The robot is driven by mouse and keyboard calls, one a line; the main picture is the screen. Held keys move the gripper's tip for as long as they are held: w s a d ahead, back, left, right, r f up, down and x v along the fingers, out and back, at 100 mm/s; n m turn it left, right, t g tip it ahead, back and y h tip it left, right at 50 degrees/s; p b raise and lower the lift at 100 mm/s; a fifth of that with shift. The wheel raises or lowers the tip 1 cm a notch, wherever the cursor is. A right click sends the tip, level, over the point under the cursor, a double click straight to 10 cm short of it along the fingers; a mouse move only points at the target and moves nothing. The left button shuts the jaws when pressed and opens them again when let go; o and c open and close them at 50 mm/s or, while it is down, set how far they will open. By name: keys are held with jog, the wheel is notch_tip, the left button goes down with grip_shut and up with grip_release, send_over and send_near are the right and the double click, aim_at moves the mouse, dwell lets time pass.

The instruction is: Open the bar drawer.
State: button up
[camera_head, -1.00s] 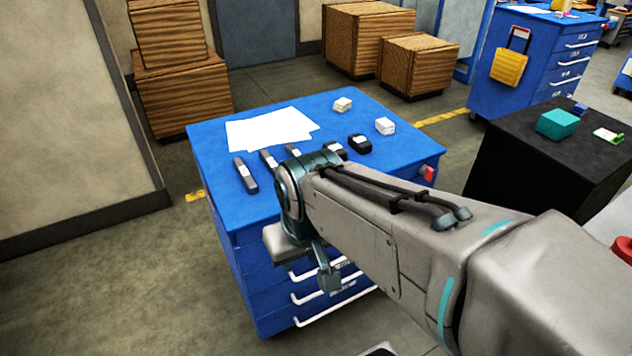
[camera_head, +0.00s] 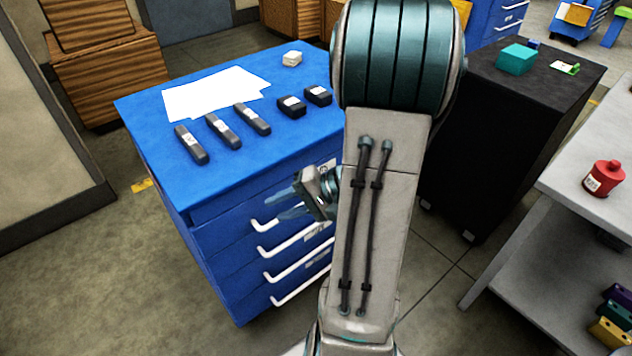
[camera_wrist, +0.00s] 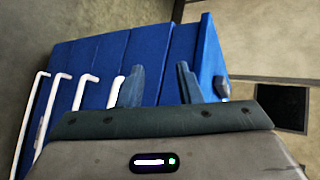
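The blue drawer cabinet (camera_head: 222,235) stands left of my arm in the head view, its drawers looking shut. Several white bar handles run down its front; the highest visible one (camera_head: 268,227) is partly behind my gripper. My gripper (camera_head: 290,202) is at the upper drawer front, near that handle. In the wrist view, my gripper (camera_wrist: 158,82) has its two fingers apart, with nothing seen held between them. The blue drawer fronts (camera_wrist: 150,60) lie beyond the fingers. The nearest white handle (camera_wrist: 117,93) is just left of the left finger, partly hidden; I cannot tell whether they touch.
Papers (camera_head: 215,93) and dark blocks (camera_head: 222,131) lie on the cabinet top. A black cabinet (camera_head: 480,150) stands to the right, and a grey bench (camera_head: 560,185) with a red canister (camera_head: 604,178) is further right. The floor before the drawers is clear.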

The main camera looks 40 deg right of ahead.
jog(key=s+d+f+m+t+h+b, duration=0.15)
jog(key=d+f+m+t+h, duration=0.25)
jog(key=d+f, duration=0.5)
jog(key=s+d+f+m+t+h+b, duration=0.1)
jog(key=d+f+m+t+h+b, duration=0.3)
jog(key=d, duration=0.9)
jog(key=shift+t+h, duration=0.4)
jog(key=shift+h, duration=0.1)
jog(key=x, duration=0.4)
jog(key=p+x, duration=0.1)
jog(key=x, duration=0.8)
jog(key=shift+w+f, duration=0.25)
jog(key=shift+f, duration=0.15)
